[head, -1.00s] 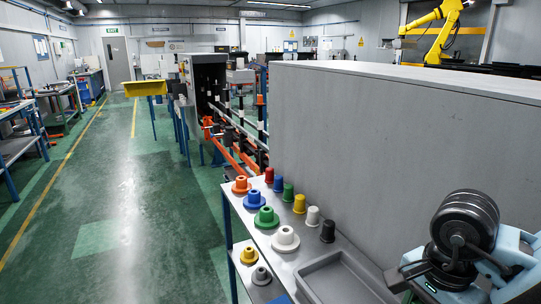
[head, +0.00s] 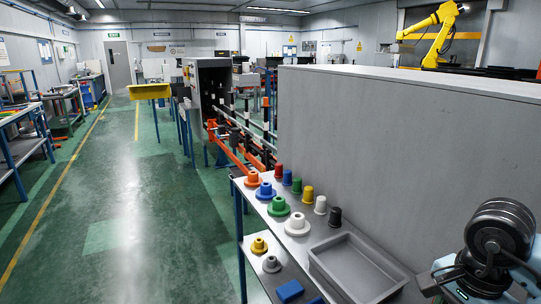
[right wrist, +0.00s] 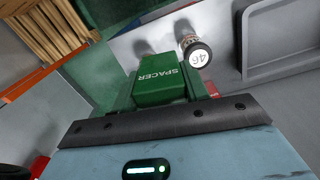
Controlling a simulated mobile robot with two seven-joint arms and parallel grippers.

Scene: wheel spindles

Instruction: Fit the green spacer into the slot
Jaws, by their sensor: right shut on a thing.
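The green spacer (right wrist: 160,86), a block marked "SPACER", is in the middle of the right wrist view, directly in front of my right gripper (right wrist: 158,100). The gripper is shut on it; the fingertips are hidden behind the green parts. A wider green part shows around and below the lettered block; where one ends and the other begins is hard to tell. I cannot make out the slot in either view. In the head view my right arm is at the lower right, and the spacer cannot be made out there. My left gripper is not in view.
A grey tray (right wrist: 277,60) is further right. In the head view, coloured flanged pieces (head: 278,206) and caps stand on a bench beside a tall grey panel (head: 390,150). Open green floor (head: 130,210) lies left.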

